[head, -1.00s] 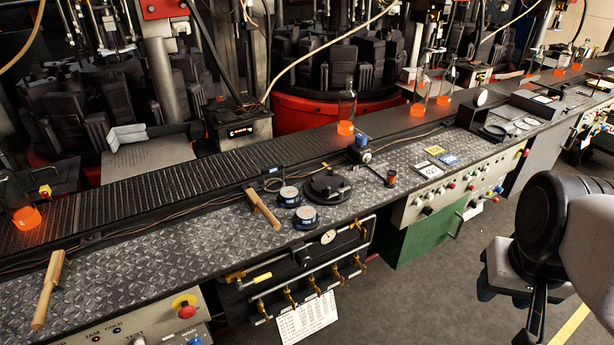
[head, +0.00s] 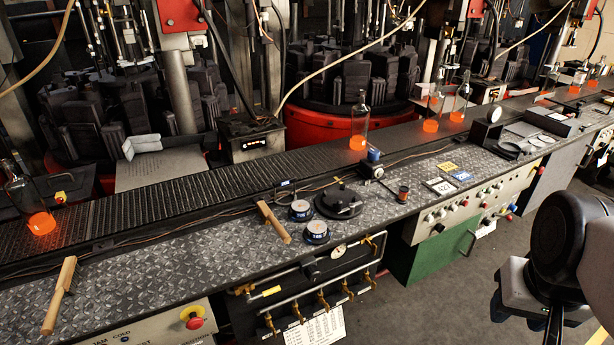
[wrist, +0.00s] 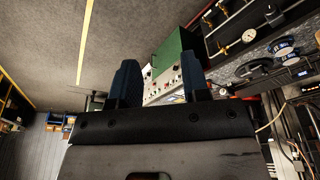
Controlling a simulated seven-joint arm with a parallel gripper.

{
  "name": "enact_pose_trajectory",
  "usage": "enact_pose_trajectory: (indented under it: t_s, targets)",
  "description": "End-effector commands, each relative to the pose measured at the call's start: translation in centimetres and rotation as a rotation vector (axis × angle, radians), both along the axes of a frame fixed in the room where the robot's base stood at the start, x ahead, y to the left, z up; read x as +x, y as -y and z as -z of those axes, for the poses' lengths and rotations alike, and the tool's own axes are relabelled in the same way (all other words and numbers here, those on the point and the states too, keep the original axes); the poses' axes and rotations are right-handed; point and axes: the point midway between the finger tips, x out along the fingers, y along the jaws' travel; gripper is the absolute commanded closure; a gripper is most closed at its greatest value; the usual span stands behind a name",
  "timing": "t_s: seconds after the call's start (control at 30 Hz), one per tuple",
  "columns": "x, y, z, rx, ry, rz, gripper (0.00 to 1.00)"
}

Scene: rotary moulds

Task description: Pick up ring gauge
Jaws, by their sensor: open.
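Two small round gauges with pale faces and blue labels, a rear one (head: 300,210) and a front one (head: 316,232), lie on the bench beside a round black fixture. Flat ring shapes (head: 509,149) also lie farther along the bench at the right. I cannot tell for certain which is the ring gauge. My gripper is at the lower right of the head view, out over the floor and apart from the bench. In the wrist view my gripper (wrist: 160,88) is open, with nothing between its two dark fingers. The round gauges also show at upper right there (wrist: 283,47).
The diamond-plate bench (head: 190,262) holds two wooden-handled tools (head: 273,221), the black fixture (head: 338,200) and small plates (head: 440,186). Glowing bottles (head: 358,140) stand on the conveyor behind. Valves and pipes (head: 320,300) project at the bench front. The floor (head: 450,285) is open.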

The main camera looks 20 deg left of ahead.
Motion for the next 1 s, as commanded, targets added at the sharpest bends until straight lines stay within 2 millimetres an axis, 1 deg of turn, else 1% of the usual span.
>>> enact_pose_trajectory:
  t_s: [0.17,0.27,0.37,0.67,0.87,1.0]
  targets:
    - [1.3,-0.5,-0.5,0.007,-0.006,0.014,0.57]
    - [2.7,-1.0,-1.0,0.015,-0.012,0.031,0.57]
    - [4.5,-1.8,-1.6,0.024,-0.020,0.054,0.57]
    - [11.2,-5.2,-3.4,0.055,-0.050,0.143,0.57]
    - [15.7,-8.2,-4.0,0.073,-0.070,0.202,0.57]
    - [18.7,-10.5,-4.1,0.083,-0.085,0.245,0.57]
